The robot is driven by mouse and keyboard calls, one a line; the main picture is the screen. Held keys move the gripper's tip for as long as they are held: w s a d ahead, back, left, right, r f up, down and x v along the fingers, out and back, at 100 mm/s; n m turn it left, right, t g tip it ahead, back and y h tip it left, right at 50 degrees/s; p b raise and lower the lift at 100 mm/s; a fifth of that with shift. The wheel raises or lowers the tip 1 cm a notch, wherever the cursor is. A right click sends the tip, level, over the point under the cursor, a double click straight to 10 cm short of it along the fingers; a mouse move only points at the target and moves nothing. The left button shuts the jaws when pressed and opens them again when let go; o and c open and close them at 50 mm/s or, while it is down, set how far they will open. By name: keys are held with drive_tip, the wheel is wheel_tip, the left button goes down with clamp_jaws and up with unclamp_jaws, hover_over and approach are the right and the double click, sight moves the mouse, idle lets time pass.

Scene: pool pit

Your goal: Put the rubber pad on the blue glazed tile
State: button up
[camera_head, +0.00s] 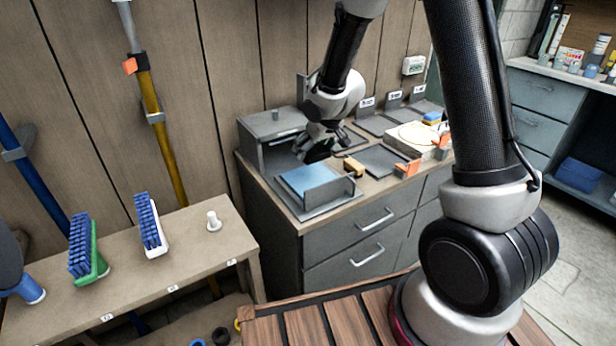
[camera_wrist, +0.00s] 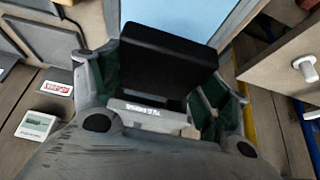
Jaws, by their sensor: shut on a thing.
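The blue glazed tile (camera_head: 306,179) lies flat in a grey holder (camera_head: 330,195) with a raised front lip, on the left end of the grey cabinet top. Part of the tile shows beyond my gripper in the wrist view (camera_wrist: 178,14). The rubber pad (camera_wrist: 165,62) is a black block, gripped between my two fingers. My gripper (camera_head: 318,150) is shut on it, above and behind the tile's far edge. In the head view the pad is hard to tell from my dark fingers.
A grey open-fronted box (camera_head: 272,124) stands behind the tile, close to my gripper. A yellow-brown block (camera_head: 353,166) and a flat grey tray (camera_head: 379,160) lie to the right. A bench at left holds two blue-bristled brushes (camera_head: 150,225) and a white peg (camera_head: 213,220).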

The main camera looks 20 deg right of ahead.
sight(310, 177)
wheel_tip(310, 177, down, 8)
drive_tip(key=shift+f, duration=0.2)
idle(0.3)
drive_tip(key=o, duration=1.1)
drive_tip(key=shift+f, duration=0.15)
drive_tip(key=shift+o, duration=0.2)
drive_tip(key=v, duration=1.2)
drive_tip(key=shift+r, duration=0.2)
drive_tip(key=shift+d+r, duration=0.15)
drive_tip(key=s+d+r+m+h, duration=0.1)
drive_tip(key=s+d+r+m, duration=0.1)
drive_tip(key=s+d+r, duration=0.5)
drive_tip(key=s+d+r+m+h, duration=0.1)
drive_tip(key=s+d+r, duration=0.4)
drive_tip(key=s+r, duration=0.5)
drive_tip(key=s+r+g, duration=0.1)
drive_tip(key=s+r, duration=0.1)
drive_tip(key=s, duration=0.8)
drive_tip(key=shift+s+d+m+g, duration=0.25)
drive_tip(key=shift+s+m+g, duration=0.05)
drive_tip(key=shift+s, duration=0.1)
